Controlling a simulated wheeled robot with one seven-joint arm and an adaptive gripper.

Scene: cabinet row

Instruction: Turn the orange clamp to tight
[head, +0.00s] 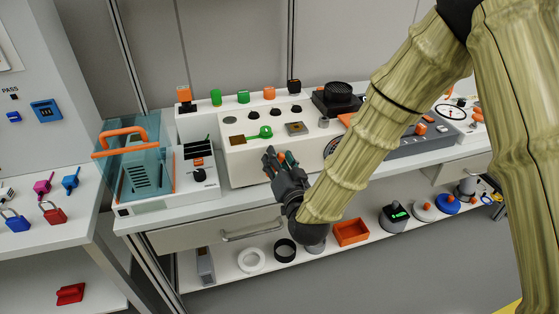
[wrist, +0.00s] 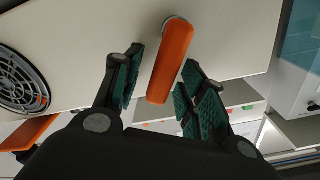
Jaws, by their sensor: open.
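The orange clamp (wrist: 171,62) shows in the wrist view as a rounded orange lever on a pale panel. Its far end meets a small round mount on the panel, and its near end points toward my gripper. My gripper (wrist: 162,72) is open, with one green-padded finger on each side of the lever. A gap shows beside the left finger; the right finger is close, and I cannot tell whether it touches. In the head view my gripper (head: 280,160) is at the front of the beige console (head: 240,165), and it mostly hides the clamp there.
A round grille (wrist: 18,82) is left of the clamp in the wrist view. In the head view, a clear hood with an orange handle (head: 122,133) stands left of the console. A drawer handle (head: 252,231) sticks out below. A lower shelf holds an orange tray (head: 351,232).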

